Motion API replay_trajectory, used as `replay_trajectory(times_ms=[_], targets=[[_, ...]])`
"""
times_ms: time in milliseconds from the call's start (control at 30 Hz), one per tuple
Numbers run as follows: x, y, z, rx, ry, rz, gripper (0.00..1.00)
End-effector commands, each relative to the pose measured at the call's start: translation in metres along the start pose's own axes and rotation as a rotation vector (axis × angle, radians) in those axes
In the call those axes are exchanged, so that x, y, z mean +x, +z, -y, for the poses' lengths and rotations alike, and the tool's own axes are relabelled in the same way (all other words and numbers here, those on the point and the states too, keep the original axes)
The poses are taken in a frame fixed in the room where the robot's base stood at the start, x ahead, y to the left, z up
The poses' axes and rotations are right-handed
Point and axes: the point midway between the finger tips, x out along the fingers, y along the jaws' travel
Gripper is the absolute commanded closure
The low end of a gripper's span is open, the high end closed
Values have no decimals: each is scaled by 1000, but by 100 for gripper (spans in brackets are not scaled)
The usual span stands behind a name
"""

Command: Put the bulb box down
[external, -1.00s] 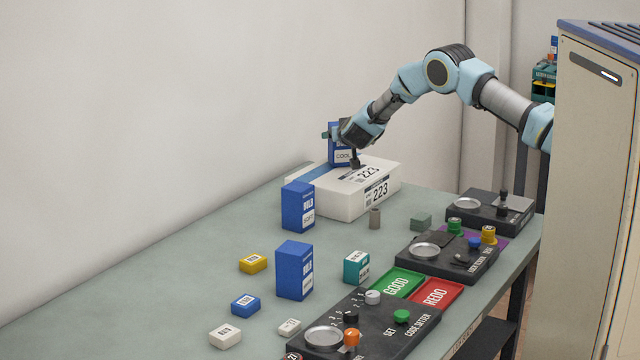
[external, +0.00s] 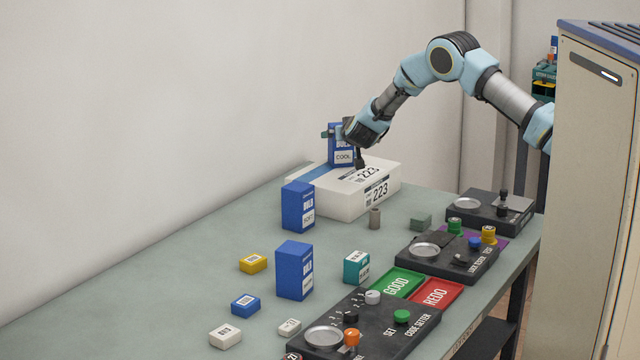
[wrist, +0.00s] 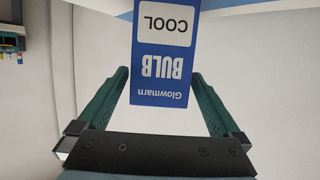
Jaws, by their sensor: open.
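A blue bulb box (external: 341,143) labelled COOL stands upright on the white box marked 223 (external: 345,202), toward its back. In the wrist view the bulb box (wrist: 165,70) shows its Glowmarn BULB face upside down. My gripper (external: 346,131) is at the upper part of the bulb box. Its two green fingers (wrist: 163,85) are apart, one on each side of the box, with a visible gap on both sides.
Two more blue bulb boxes stand on the table, one by the white box (external: 298,207) and one nearer (external: 294,271). Small cartons, the green GOOD tray (external: 397,284), the red REDO tray (external: 436,293) and black control panels lie in front.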

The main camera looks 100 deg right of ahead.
Motion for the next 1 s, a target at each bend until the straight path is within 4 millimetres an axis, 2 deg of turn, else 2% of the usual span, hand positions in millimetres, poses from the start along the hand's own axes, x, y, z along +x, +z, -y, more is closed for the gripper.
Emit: replay_trajectory(times_ms=[100, 333, 500, 767, 867, 967, 1000], targets=[[-26, 2, 1, 0, -3, 0, 0], [-64, 2, 1, -1, -2, 0, 0], [-75, 0, 0, 1, 0, 0, 0], [-78, 0, 1, 0, -2, 1, 0], [-90, 2, 16, -10, -42, 17, 0], [-126, 10, 54, -43, -155, 67, 0], [-149, 16, 74, -66, -218, 99, 0]])
